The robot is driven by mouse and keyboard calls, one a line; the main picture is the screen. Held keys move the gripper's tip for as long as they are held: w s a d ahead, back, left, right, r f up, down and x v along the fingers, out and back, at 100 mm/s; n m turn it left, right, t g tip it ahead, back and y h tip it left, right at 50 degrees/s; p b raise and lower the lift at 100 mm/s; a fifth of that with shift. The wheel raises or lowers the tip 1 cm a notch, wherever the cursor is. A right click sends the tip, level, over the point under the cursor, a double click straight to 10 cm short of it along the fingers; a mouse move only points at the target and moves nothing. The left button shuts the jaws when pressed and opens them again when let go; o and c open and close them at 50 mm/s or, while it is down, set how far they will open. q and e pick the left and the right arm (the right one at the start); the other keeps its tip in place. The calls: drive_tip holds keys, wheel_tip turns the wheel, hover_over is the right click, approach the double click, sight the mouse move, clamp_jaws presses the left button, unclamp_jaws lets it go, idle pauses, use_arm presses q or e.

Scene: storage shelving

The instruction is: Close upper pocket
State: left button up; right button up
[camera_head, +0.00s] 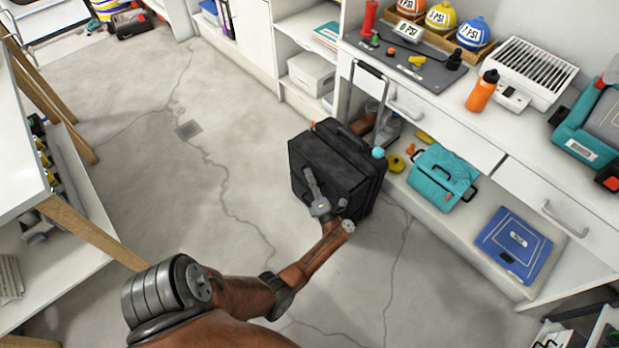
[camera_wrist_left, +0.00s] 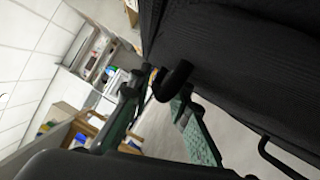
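A black wheeled suitcase (camera_head: 328,150) stands upright on the floor against the shelving, its telescopic handle raised. My left gripper (camera_head: 325,190) is at its front face, in front of the pocket area. In the left wrist view the dark suitcase fabric (camera_wrist_left: 235,55) fills the upper right. The two green-grey fingers of the left gripper (camera_wrist_left: 160,100) are apart. A black curved pull or loop (camera_wrist_left: 173,80) lies between or just beyond the fingertips; I cannot tell whether they touch it. The pocket's edge and opening are largely hidden by the gripper. My right gripper is not in view.
The white counter (camera_head: 430,115) behind and right holds an orange bottle (camera_head: 482,91) and pressure-marked balls. A teal bag (camera_head: 440,178) and a blue case (camera_head: 514,245) lie on its lower shelf. The concrete floor left of the suitcase is clear.

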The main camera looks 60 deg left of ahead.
use_arm(q)
drive_tip(key=shift+o, duration=0.8)
drive_tip(key=shift+s, duration=0.1)
drive_tip(key=shift+d, duration=0.1)
drive_tip(key=v, duration=1.1)
drive_tip(key=shift+d, duration=0.35)
drive_tip(key=shift+s, duration=0.15)
